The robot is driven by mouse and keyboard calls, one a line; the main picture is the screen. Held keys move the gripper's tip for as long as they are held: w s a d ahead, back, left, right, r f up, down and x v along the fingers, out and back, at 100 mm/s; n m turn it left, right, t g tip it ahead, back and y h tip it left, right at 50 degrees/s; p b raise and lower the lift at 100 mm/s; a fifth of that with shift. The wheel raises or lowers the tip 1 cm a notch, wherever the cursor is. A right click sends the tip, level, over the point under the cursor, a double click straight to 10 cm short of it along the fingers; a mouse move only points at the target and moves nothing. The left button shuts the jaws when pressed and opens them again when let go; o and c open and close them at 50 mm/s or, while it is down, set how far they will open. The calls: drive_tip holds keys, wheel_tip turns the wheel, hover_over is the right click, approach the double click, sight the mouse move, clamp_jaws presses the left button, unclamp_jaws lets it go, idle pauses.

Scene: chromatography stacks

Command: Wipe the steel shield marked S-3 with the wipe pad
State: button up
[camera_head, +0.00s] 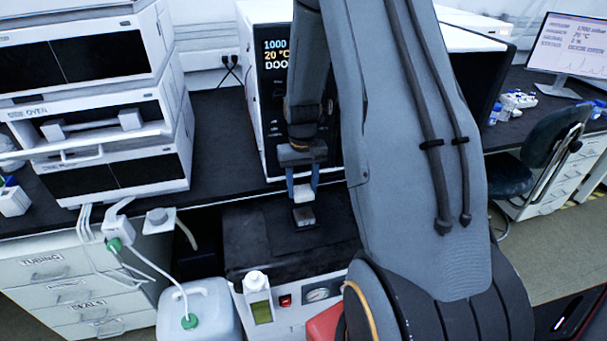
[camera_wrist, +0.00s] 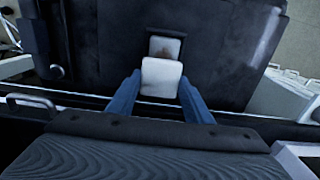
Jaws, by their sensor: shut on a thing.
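My gripper (camera_head: 303,190) is shut on the white wipe pad (camera_head: 303,194), with a blue finger on each side of it. In the wrist view the pad (camera_wrist: 161,77) sits between the fingertips of my gripper (camera_wrist: 161,92). Just beyond the pad is a small steel plate (camera_wrist: 165,47) in a dark holder, with a brownish smudge on it. In the head view this plate (camera_head: 304,215) lies on the black top below the pad. I cannot read a mark on it. The pad overlaps the plate's near edge in the wrist view; I cannot tell whether they touch.
The plate lies on a black-topped cart (camera_head: 260,240) with a white bottle (camera_head: 257,283) at its front. A white instrument with a display (camera_head: 276,60) stands behind. Stacked oven modules (camera_head: 100,110) stand left, and a plastic canister (camera_head: 198,310) is at lower left.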

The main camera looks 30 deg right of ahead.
sight(302, 190)
drive_tip(key=shift+r+p, duration=1)
drive_tip(key=shift+r, duration=0.6)
